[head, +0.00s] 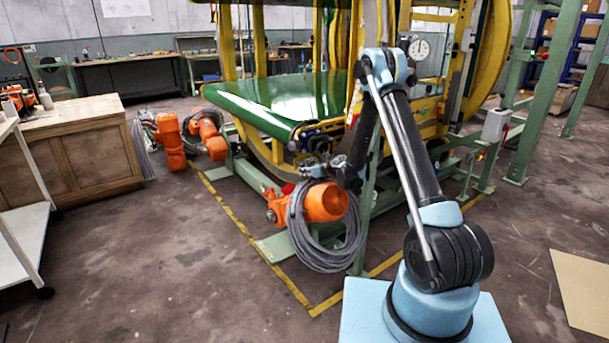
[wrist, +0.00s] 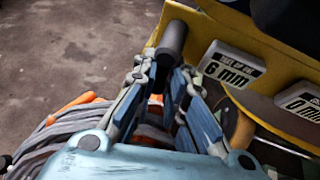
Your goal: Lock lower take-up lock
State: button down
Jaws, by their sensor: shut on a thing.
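The lower take-up lock seems to be the dark grey round handle (wrist: 173,40) standing out from a yellow plate (wrist: 200,30) in the wrist view. My gripper (wrist: 164,72) has its two blue-grey fingers on either side of the handle's lower end and is shut on it. In the head view my gripper (head: 316,169) is small, at the front end of the ring machine below the green belt (head: 270,98). The fingers and the handle cannot be made out clearly there. The lock's inner part is hidden by the plate and fingers.
A "6 mm" take-up label (wrist: 232,64) and a "0 mm" label (wrist: 300,100) sit right of the handle. An orange motor (head: 325,202) with a coiled grey cable (head: 322,240) hangs just below my gripper.

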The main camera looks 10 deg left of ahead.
jog(key=shift+w, duration=0.1)
jog(key=c, duration=1.6)
grip_release()
jog(key=shift+c, duration=0.2)
jog(key=v, duration=1.2)
